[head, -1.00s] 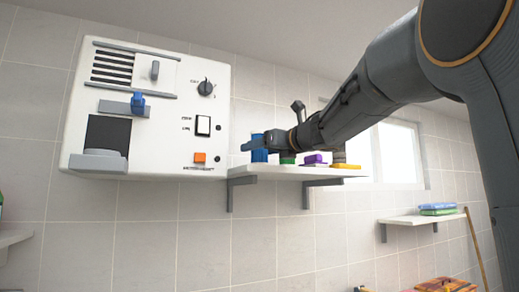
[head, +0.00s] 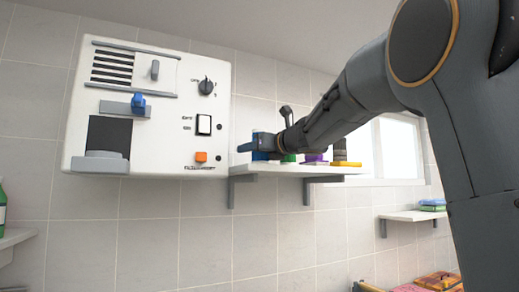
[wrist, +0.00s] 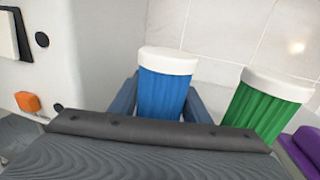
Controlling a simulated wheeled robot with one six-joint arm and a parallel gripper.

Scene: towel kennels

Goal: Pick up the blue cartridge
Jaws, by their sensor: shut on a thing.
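The blue cartridge (head: 262,141) stands near the left end of the wall shelf (head: 290,168), partly hidden by my gripper in the head view. In the wrist view the blue cartridge (wrist: 166,88) is a ribbed blue cylinder with a white top cap. My gripper (head: 252,147) is shut on it, with one finger on each side of the cartridge in the wrist view (wrist: 160,104). The cartridge's lower part is hidden behind the gripper body. I cannot tell whether it still touches the shelf.
A green cartridge (wrist: 264,103) stands close on the right, then a purple item (wrist: 304,143). A yellow item (head: 346,163) sits at the shelf's right end. A white wall machine (head: 165,150) with an orange button (head: 201,156) is close on the left.

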